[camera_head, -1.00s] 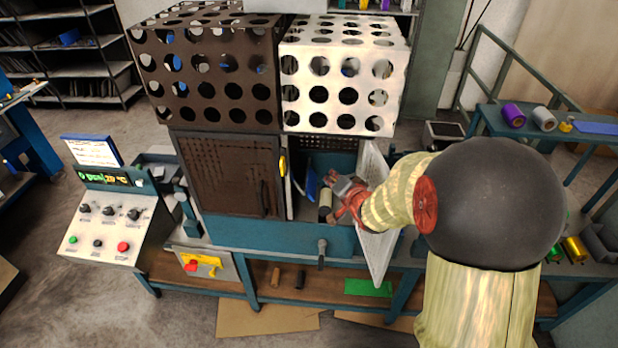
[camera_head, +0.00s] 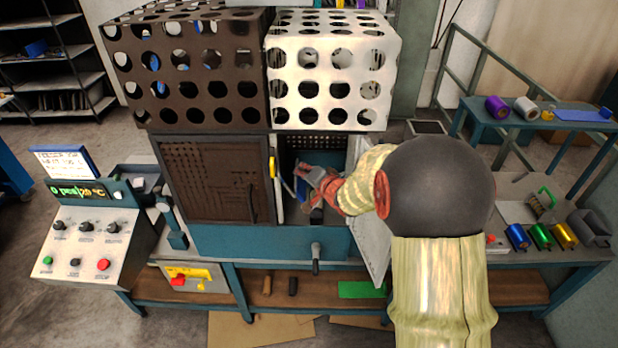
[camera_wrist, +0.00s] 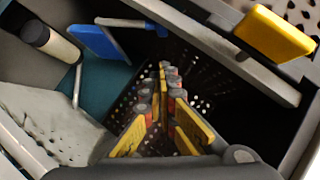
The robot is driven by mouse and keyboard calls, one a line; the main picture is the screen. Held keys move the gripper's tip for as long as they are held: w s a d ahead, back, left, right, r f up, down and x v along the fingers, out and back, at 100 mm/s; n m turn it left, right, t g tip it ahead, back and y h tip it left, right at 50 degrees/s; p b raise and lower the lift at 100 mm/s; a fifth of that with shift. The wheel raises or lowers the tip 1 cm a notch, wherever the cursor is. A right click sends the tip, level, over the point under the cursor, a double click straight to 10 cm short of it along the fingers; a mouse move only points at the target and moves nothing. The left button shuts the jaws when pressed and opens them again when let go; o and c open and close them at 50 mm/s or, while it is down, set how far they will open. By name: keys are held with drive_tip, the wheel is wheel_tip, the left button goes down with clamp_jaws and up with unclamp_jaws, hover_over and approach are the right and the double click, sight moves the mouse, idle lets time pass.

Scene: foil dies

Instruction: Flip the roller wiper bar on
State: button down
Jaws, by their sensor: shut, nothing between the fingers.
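The blue piece that looks like the roller wiper bar (camera_wrist: 100,42) sits inside the open right bay of the machine, at the upper left in the wrist view. In the head view the blue piece (camera_head: 300,192) is partly hidden behind my gripper. A cream roller with dark ends (camera_wrist: 52,42) lies to its left in the wrist view. My gripper (camera_head: 304,173) reaches into the bay opening. In the wrist view its fingers (camera_wrist: 168,72) are shut and empty, apart from the blue piece.
The white perforated door (camera_head: 370,245) stands open beside my arm. A yellow latch (camera_head: 271,167) is on the frame left of the opening. The dark left door (camera_head: 213,180) is closed. A crank handle (camera_head: 316,255) sticks out below the bay. A control panel (camera_head: 88,240) stands left.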

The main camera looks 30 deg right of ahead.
drive_tip(key=w+a+f, duration=0.2)
drive_tip(key=w, duration=0.1)
drive_tip(key=shift+a+f+b, duration=0.15)
drive_tip(key=shift+f+b, duration=0.25)
drive_tip(key=shift+w+a+f, duration=0.35)
drive_tip(key=shift+w+a, duration=0.15)
drive_tip(key=shift+a, duration=0.2)
drive_tip(key=v, duration=0.8)
drive_tip(key=shift+d, duration=0.3)
